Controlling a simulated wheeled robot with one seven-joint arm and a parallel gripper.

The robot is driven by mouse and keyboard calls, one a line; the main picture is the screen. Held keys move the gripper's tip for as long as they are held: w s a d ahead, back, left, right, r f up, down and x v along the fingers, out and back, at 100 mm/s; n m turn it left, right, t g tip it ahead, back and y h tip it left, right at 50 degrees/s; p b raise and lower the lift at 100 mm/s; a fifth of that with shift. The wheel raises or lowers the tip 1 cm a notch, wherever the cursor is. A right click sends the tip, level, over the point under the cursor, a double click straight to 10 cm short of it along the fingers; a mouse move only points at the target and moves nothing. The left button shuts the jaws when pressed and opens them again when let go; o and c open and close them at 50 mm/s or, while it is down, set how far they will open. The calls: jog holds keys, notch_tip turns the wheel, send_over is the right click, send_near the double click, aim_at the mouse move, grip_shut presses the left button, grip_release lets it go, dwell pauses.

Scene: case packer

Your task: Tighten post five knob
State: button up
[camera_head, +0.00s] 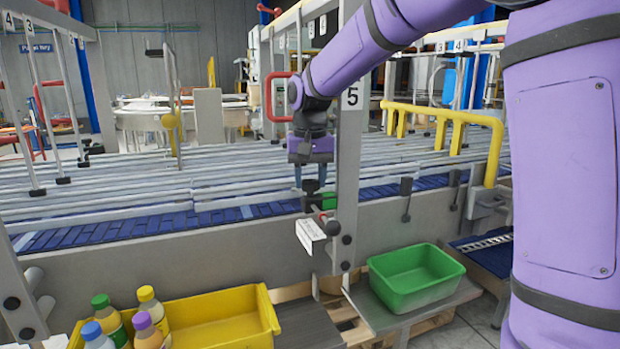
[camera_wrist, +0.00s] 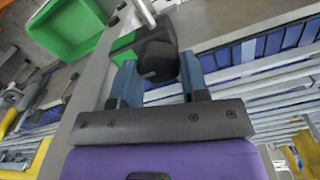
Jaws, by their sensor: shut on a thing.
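My gripper (camera_head: 311,178) reaches down from above, just left of the post. In the wrist view its two blue-grey fingers (camera_wrist: 160,80) are on either side of the knob and shut on it. The fingers partly hide the knob's sides. A white tag (camera_head: 311,235) hangs below the clamp.
A yellow bin (camera_head: 225,312) with several bottles stands at the lower left. A green bin (camera_head: 425,290) sits on a ledge at the lower right. Grey rails (camera_head: 120,185) run along the blue conveyor (camera_head: 110,232). A yellow bar (camera_head: 455,115) stands to the right of the post.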

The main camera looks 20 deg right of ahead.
aim_at(310, 180)
dwell(0.3)
jog(key=o, duration=0.9)
jog(key=shift+o, duration=0.2)
jog(key=shift+r, duration=0.1)
notch_tip(310, 180, up, 11)
jog(key=shift+f, duration=0.2)
